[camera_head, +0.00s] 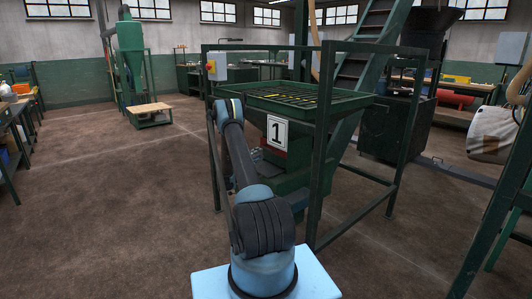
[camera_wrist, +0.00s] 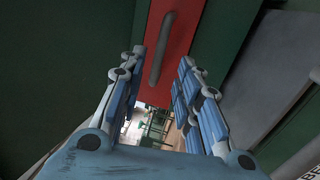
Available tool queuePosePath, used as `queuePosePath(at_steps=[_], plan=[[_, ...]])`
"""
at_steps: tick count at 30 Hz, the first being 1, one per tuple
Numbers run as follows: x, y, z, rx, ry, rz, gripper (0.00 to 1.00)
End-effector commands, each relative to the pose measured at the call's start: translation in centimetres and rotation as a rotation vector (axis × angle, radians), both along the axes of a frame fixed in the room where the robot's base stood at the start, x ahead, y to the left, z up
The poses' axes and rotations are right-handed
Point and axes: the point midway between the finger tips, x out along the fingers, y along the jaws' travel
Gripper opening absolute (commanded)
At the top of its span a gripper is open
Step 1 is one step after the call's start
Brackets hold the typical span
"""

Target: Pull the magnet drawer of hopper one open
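Hopper one (camera_head: 325,104) is a dark green hopper with a grated top, inside a green frame, with a white "1" sign (camera_head: 277,132). The magnet drawer has a red front (camera_wrist: 180,35) with a grey bar handle (camera_wrist: 160,50), seen close up in the wrist view. The drawer is mostly hidden behind my arm and the frame in the head view. My gripper (camera_wrist: 163,62) is open, with its fingers on either side of the handle in the picture. I see no clear contact, and I cannot tell how deep the handle sits between them.
Green frame posts (camera_head: 319,150) stand around the hopper, close to my arm. A grey control box with a red button (camera_head: 211,66) is on the frame's left. Green stairs (camera_head: 355,65) rise behind. The brown floor (camera_head: 110,200) at left is clear.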

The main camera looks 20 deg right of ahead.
Motion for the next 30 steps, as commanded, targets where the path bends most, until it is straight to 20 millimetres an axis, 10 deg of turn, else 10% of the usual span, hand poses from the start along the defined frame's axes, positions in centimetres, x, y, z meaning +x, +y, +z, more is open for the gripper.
queuePosePath(at_steps=[12,26,30], plan=[[2.1,-5.9,1.2,0.000,0.000,0.000,0.31],[2.5,-6.9,1.5,0.000,0.000,0.000,0.31],[2.5,-6.9,1.5,0.000,0.000,0.000,0.04]])
